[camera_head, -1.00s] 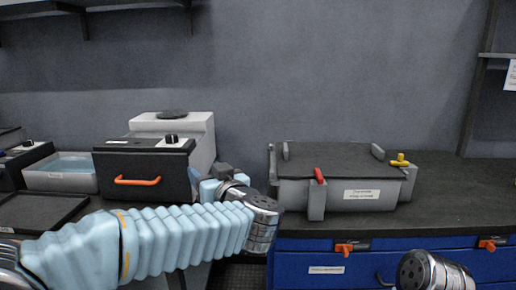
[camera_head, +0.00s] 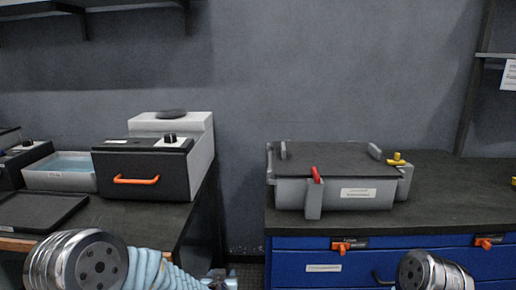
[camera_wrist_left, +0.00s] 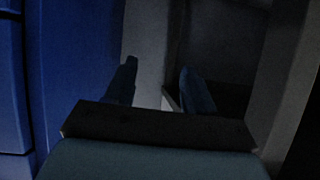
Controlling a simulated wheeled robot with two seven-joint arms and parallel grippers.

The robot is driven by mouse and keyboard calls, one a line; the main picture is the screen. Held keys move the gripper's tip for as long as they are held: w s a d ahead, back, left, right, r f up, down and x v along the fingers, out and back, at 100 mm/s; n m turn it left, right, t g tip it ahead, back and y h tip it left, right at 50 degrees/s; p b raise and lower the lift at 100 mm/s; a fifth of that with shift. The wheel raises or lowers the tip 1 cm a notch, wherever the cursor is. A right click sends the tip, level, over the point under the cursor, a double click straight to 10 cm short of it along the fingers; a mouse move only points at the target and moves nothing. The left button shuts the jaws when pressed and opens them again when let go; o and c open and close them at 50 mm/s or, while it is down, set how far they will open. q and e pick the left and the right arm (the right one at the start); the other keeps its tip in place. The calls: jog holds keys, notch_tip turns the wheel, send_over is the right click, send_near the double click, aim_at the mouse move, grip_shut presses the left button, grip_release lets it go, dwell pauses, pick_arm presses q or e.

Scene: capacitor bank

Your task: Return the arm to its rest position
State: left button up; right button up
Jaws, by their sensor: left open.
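My left arm, in a light blue ribbed sleeve, is low at the left of the head view, with a metal joint in front of the left bench. Its gripper lies past the bottom edge of that view. In the left wrist view my left gripper (camera_wrist_left: 160,85) shows two dark fingers apart with nothing between them. It is low, with the blue cabinet side (camera_wrist_left: 70,70) on the left and a dark gap ahead. Of my right arm only a metal joint shows at the bottom right of the head view; its gripper is out of view.
A grey capacitor box (camera_head: 335,178) with a red lever (camera_head: 316,175) and a yellow knob (camera_head: 396,158) stands on the right bench, above blue drawers (camera_head: 330,268). A black-fronted unit (camera_head: 145,174) with an orange handle stands on the left bench. A gap separates the benches.

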pick_arm(q)
jog(key=s+f+g+h, duration=0.1)
jog(key=s+f+g, duration=0.1)
jog(key=s+f, duration=0.35)
jog(key=s+f+g+h, duration=0.1)
jog(key=s+f+g, duration=0.15)
jog(key=f, duration=0.55)
jog(key=s+f+g+h, duration=0.1)
jog(key=s+f+g, duration=0.2)
jog(key=s, duration=0.7)
jog(key=s+f+n+g+h, duration=0.1)
jog(key=s+f+g, duration=0.3)
jog(key=s+f, duration=0.3)
jog(key=s, duration=0.4)
jog(key=shift+a+f+n+h, duration=0.15)
jog(key=shift+n+h, duration=0.15)
